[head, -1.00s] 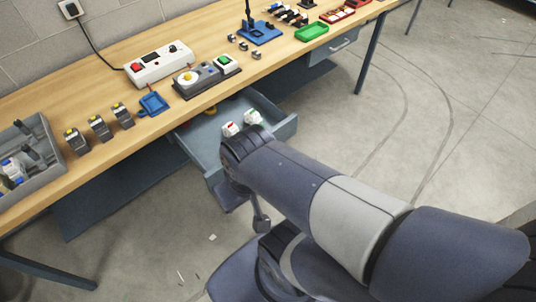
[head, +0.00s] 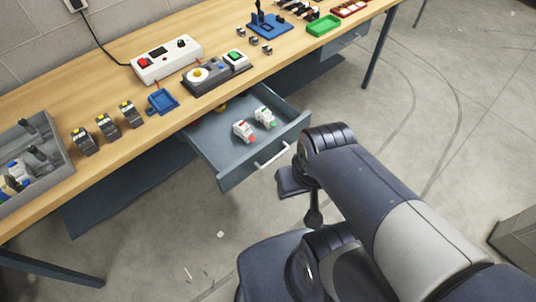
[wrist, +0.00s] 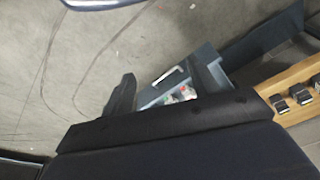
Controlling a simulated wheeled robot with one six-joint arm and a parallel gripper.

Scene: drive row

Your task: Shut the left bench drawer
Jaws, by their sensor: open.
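The left bench drawer (head: 222,158) is pulled out from under the wooden bench, in the middle of the head view. Its pale bar handle (head: 271,155) is on the front panel. Two small white parts, one with red (head: 242,130) and one with green (head: 265,116), lie inside. The drawer also shows in the wrist view (wrist: 149,95), partly hidden behind my gripper. My gripper (wrist: 165,88) is open, its dark fingers spread apart with the drawer visible beyond them. In the head view my arm is just right of the drawer front and mostly hides the gripper.
A second drawer (head: 345,46) at the right looks shut. A grey box (head: 515,255) stands at right; floor between is clear.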

